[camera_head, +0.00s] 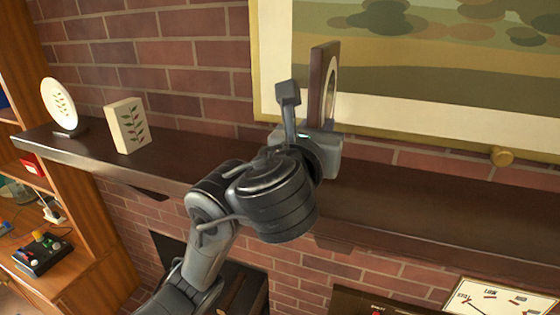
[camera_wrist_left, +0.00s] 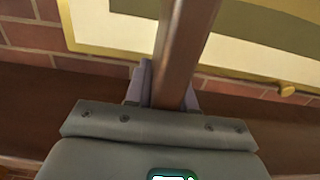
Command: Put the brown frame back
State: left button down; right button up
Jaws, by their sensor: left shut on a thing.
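The brown frame (camera_head: 318,86) stands upright, seen nearly edge-on, above the mantel shelf (camera_head: 420,215) in the head view. My left gripper (camera_head: 310,130) is shut on its lower part. In the left wrist view the frame's brown edge (camera_wrist_left: 182,50) rises from between the fingers (camera_wrist_left: 165,85) of that gripper. The gripper body hides the frame's bottom, so I cannot tell whether it touches the shelf. My right gripper is not in view.
A white oval plaque (camera_head: 59,105) on a stand and a cream block with leaves (camera_head: 127,126) stand on the shelf's left part. A large gold-framed painting (camera_head: 262,60) hangs behind the gripper. The shelf to the right is clear.

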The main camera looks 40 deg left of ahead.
pick_arm(q)
jog(key=shift+s+a+f+b, duration=0.2)
jog(key=shift+a+f+b, duration=0.2)
jog(key=shift+a+f, duration=1.6)
jog(key=shift+s+a+f+b, duration=0.15)
jog(key=shift+a+f+b, duration=0.2)
jog(key=shift+a+f, duration=1.6)
jog(key=shift+d+f, duration=0.25)
jog(key=shift+f, duration=0.05)
jog(key=shift+f, duration=0.1)
jog(key=c, duration=1)
grip_release()
jog(key=shift+o, duration=0.2)
